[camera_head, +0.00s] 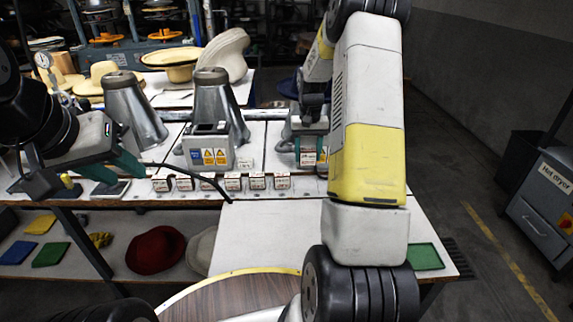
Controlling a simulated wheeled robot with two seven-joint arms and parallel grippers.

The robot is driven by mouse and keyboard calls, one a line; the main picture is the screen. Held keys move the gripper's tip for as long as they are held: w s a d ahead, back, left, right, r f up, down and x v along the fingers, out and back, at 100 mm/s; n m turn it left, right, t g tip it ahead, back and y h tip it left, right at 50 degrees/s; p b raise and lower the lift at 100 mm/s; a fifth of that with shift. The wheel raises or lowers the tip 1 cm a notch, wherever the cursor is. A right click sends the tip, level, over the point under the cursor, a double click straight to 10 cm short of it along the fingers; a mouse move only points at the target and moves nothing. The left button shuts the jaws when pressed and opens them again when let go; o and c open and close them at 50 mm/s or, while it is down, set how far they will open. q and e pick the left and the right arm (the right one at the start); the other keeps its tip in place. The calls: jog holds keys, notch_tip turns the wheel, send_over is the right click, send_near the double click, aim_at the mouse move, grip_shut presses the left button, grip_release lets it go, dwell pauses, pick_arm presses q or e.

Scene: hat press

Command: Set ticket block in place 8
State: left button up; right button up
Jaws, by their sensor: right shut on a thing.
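Several small white ticket blocks with reddish-brown edges stand in a row along the table's front rail, from the leftmost block (160,184) to the rightmost block (282,181). My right gripper (310,150) is shut on another ticket block (309,158) and holds it to the right of the row, beyond its last block. My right arm hides part of that area, and I cannot tell whether the held block touches the rail. The place numbers are too small to read. My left gripper (88,178) is open and empty at the left, its fingers wide apart near the table's front edge.
A grey box with yellow warning labels (208,150) and metal cones (135,108) stand behind the row. Straw hats (175,62) lie farther back. A bare white board (265,235) lies in front, with a green tray (425,257) at right. A red hat (155,250) sits on the lower shelf.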

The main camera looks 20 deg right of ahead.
jog(key=f, duration=0.6)
jog(key=shift+w, duration=0.25)
jog(key=shift+f, duration=1.95)
jog(key=shift+f, duration=0.15)
jog(key=o, duration=1.1)
